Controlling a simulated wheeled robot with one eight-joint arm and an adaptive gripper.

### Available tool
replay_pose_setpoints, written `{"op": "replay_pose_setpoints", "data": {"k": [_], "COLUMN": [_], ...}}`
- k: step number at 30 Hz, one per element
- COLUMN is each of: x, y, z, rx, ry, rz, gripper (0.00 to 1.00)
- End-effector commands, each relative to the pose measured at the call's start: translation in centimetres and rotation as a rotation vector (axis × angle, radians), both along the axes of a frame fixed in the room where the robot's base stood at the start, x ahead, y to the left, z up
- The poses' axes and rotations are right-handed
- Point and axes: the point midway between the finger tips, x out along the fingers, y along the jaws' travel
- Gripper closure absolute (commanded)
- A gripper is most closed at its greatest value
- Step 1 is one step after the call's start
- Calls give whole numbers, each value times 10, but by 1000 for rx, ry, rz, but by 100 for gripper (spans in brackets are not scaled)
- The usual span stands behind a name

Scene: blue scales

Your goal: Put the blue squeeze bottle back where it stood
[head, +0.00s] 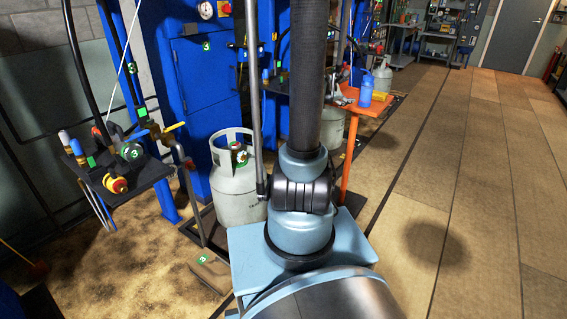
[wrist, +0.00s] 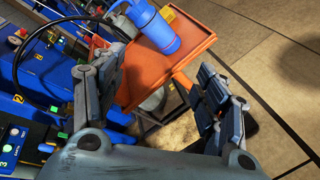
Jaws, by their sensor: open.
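The blue squeeze bottle (head: 366,92) stands on the small orange stand (head: 376,109) beyond my arm in the head view. In the wrist view the blue bottle (wrist: 157,28) is on the orange tray top (wrist: 199,38), towards its upper left part. My gripper (wrist: 160,72) is open, with its two dark fingers apart and nothing between them but a view of the tray's near part and the floor. The bottle is beyond the fingertips and apart from them.
A grey gas cylinder (head: 237,184) stands left of my arm, beside blue scales cabinets (head: 206,75). A black bench with valves (head: 122,170) is at the left. Another grey cylinder (head: 382,78) stands behind the bottle. The floor at the right (head: 480,170) is clear.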

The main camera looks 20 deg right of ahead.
Motion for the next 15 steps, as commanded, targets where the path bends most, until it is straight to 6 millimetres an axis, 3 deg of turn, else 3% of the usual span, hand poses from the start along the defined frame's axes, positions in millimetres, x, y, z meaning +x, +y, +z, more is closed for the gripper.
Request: {"op": "replay_pose_setpoints", "data": {"k": [15], "x": [-90], "y": [123], "z": [-34], "rx": [667], "ry": [-241], "rz": [-269], "gripper": [34]}}
